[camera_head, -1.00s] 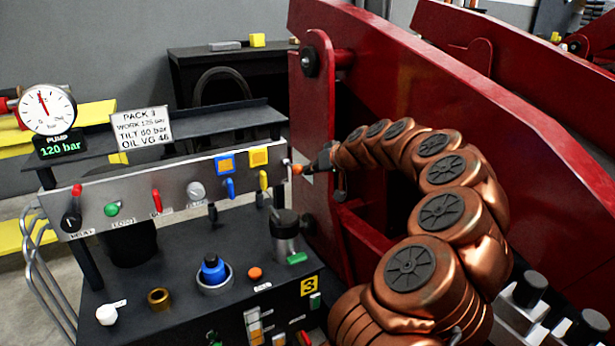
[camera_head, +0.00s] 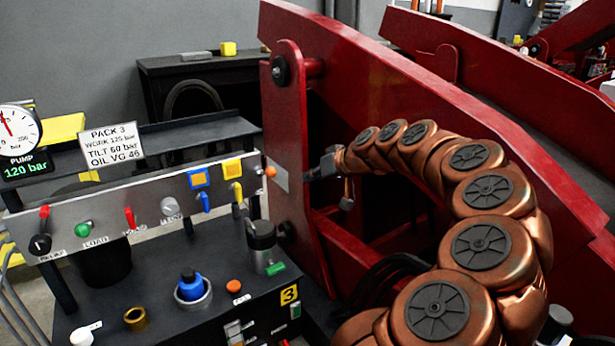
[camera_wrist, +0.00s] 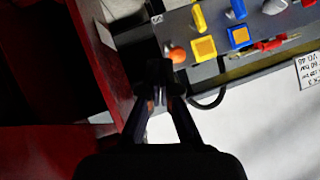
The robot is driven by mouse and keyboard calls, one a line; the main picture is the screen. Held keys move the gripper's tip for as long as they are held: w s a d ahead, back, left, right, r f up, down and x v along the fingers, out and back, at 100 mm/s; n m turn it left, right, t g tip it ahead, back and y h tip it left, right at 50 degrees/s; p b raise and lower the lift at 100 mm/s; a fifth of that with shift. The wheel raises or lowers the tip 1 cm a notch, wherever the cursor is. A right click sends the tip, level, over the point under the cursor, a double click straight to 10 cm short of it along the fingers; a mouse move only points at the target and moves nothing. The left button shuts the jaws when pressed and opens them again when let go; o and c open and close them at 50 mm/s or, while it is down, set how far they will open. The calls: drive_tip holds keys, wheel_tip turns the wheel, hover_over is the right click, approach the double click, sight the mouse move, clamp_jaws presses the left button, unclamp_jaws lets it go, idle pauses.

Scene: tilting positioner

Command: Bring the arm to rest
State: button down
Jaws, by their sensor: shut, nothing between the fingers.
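My copper-coloured arm curves in from the lower right in the head view. My gripper (camera_head: 318,168) is in the air just right of the panel's end, in front of the red steel frame (camera_head: 292,235). In the wrist view my gripper (camera_wrist: 160,95) shows with its fingers together and nothing between them. The orange knob (camera_head: 270,171) at the panel's right end is a short way left of the fingertips. It also shows just beyond them in the wrist view (camera_wrist: 177,55). I cannot judge the exact gap.
The control panel (camera_head: 120,215) carries levers and knobs. Below it, the dark bench (camera_head: 150,315) holds a blue-capped part (camera_head: 191,286), a brass ring (camera_head: 136,318) and a grey cylinder (camera_head: 262,240). The pump gauge (camera_head: 16,130) stands at left. Red beams close off the right side.

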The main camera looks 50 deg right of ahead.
idle(0.4)
drive_tip(key=s+a+r+n+g+y+p, duration=0.15)
drive_tip(key=a+r+p, duration=0.3)
drive_tip(key=a, duration=0.55)
drive_tip(key=a+r+n+g+y+p, duration=0.1)
drive_tip(key=a+r+n+g+p, duration=0.3)
drive_tip(key=a, duration=0.6)
drive_tip(key=a+r+m+y+p, duration=0.1)
drive_tip(key=a+r+p, duration=0.3)
drive_tip(key=a, duration=0.7)
drive_tip(key=s+a+r+n+g+p, duration=0.1)
drive_tip(key=s+a+r+g+p, duration=0.15)
drive_tip(key=s+a+p, duration=0.6)
drive_tip(key=s+r+g+h+p, duration=0.1)
drive_tip(key=s+p, duration=0.3)
drive_tip(key=s, duration=0.4)
drive_tip(key=s+r+m+g+h+p, duration=0.1)
drive_tip(key=s+g+p, duration=0.3)
drive_tip(key=s, duration=0.5)
drive_tip(key=shift+a+r+h+p, duration=0.2)
drive_tip(key=shift+r+h+p, duration=0.15)
drive_tip(key=shift+h, duration=0.5)
drive_tip(key=shift+s+d, duration=0.1)
